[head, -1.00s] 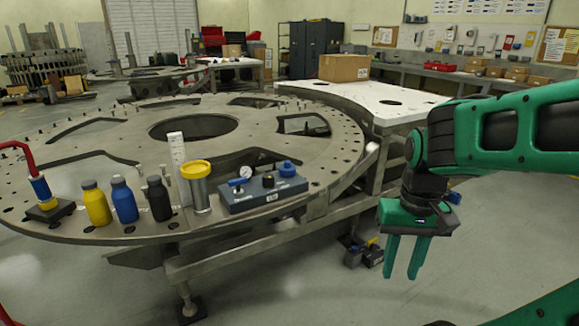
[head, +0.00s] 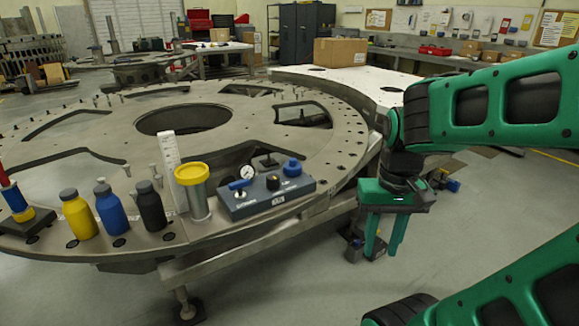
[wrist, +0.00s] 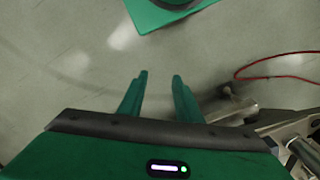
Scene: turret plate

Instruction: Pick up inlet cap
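A grey test block (head: 268,205) stands near the front edge of the round metal plate, with a gauge, a blue lever and a black knob. A blue cap (head: 291,168) sits on its right end; it looks like the inlet cap, though I cannot read the labels. My gripper (head: 381,250) hangs fingers down, to the right of the plate and apart from the block. It is open and empty; its two spread fingers (wrist: 159,78) show over bare floor in the wrist view, where the cap is not seen.
Left of the block stand a yellow-topped cylinder (head: 193,190), a white ruler (head: 170,165) and black, blue and yellow bottles (head: 78,215). The plate (head: 110,170) ends just in front of them. A red hose (wrist: 280,67) crosses the wrist view. Open floor lies right.

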